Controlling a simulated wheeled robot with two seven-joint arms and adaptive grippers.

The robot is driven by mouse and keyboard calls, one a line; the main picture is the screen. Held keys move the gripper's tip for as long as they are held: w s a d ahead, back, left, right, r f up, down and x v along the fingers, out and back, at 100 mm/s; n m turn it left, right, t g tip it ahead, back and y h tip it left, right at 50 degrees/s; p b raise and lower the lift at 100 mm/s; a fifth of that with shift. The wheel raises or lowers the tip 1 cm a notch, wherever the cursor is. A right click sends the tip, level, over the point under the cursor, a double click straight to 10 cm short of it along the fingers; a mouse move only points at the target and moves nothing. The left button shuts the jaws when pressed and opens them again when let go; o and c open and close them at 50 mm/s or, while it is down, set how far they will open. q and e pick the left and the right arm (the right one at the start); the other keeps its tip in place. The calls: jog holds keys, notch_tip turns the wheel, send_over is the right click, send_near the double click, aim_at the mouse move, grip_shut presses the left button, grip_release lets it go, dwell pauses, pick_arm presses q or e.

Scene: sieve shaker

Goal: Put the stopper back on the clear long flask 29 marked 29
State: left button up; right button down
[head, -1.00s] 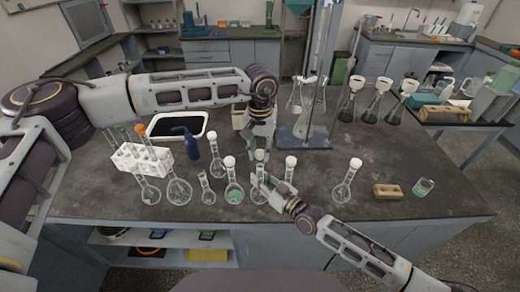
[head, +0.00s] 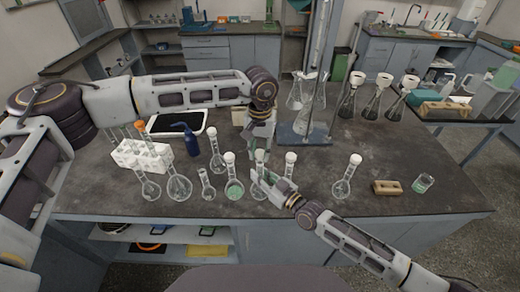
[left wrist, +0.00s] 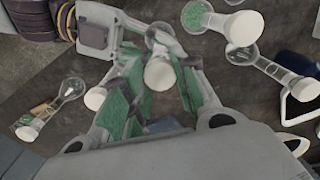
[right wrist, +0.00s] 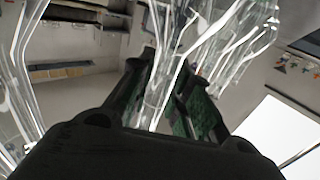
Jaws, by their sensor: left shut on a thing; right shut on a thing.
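My left gripper (head: 260,151) is shut on a white stopper, which shows as a round white top between its green-padded fingers in the left wrist view (left wrist: 160,73). My right gripper (head: 262,176) is just below it, shut on the neck of a clear long flask. That neck runs up between the fingers in the right wrist view (right wrist: 158,85). The flask's round bulb (head: 258,194) shows near the table front. The stopper is above the flask's neck; whether it touches the mouth is hidden by the fingers. No marking 29 is readable.
White-stoppered flasks stand close by: one with green contents (head: 234,190) at left, one (head: 290,164) at right and one (head: 213,150) behind. Another flask (head: 344,186) stands farther right. A white rack (head: 143,155) and blue bottle (head: 192,143) are at left. The right front table is mostly clear.

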pick_arm(q)
jog(key=shift+f, duration=0.55)
dwell(0.6)
jog(key=m, duration=0.6)
jog(key=shift+m, duration=0.4)
jog(key=o, duration=0.7)
jog(key=shift+o, duration=0.2)
jog(key=shift+r, duration=2.25)
